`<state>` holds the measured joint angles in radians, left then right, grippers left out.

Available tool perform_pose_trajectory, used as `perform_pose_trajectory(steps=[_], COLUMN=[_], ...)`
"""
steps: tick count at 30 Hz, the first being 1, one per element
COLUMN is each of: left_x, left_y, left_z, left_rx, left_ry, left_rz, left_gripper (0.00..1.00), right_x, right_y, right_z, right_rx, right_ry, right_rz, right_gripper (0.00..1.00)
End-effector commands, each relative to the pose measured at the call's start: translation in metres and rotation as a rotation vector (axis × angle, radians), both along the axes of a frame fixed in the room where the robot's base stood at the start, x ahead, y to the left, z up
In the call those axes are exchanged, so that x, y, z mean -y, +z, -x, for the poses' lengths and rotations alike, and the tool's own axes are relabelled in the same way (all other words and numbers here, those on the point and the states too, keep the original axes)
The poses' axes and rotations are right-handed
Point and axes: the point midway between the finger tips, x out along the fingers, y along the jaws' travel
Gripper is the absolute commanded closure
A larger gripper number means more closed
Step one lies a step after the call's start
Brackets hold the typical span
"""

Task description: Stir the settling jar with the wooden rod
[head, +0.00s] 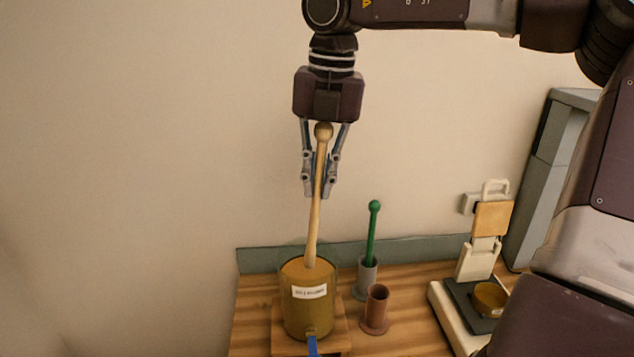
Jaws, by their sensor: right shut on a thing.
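The settling jar (296,320) stands on a wooden board at the left of the table. It is full of ochre-brown matter, has a white label and a blue-handled tap low on its front. The wooden rod (316,208) stands slightly tilted, its round knob up and its lower end at the ochre surface inside the jar; how deep it reaches is hidden. My right gripper (318,190) points down above the jar and is shut on the rod below the knob. My left gripper is out of view.
A green rod (373,235) stands in a grey holder (367,279) right of the jar. A brown empty-looking holder (376,308) is in front of it. A scale (455,318) with a small ochre bowl (489,298) is at the right. The wall is close behind.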

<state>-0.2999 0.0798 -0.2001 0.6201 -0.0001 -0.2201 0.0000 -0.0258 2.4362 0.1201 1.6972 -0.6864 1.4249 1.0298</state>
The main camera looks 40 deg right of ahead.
Motion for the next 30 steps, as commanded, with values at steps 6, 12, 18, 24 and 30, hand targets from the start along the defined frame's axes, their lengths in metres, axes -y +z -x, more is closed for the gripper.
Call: perform_pose_trajectory(steps=[6,12,18,24,30], left_x=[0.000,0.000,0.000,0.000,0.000], left_y=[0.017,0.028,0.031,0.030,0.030], left_z=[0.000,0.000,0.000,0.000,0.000], left_rx=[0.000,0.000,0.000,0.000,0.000], left_ry=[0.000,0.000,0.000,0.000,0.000], left_rz=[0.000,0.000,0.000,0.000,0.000], left_gripper=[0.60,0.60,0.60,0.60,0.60], right_x=[0.000,0.001,0.001,0.001,0.001], right_y=[0.021,0.036,0.040,0.040,0.040], right_z=[0.002,0.003,0.004,0.004,0.004], right_rx=[0.001,0.000,0.000,0.000,0.000], right_ry=[0.000,-0.001,-0.001,-0.001,0.000], right_rz=[0.000,0.000,0.000,0.000,0.000], right_gripper=[1.00,1.00,1.00,1.00,1.00])
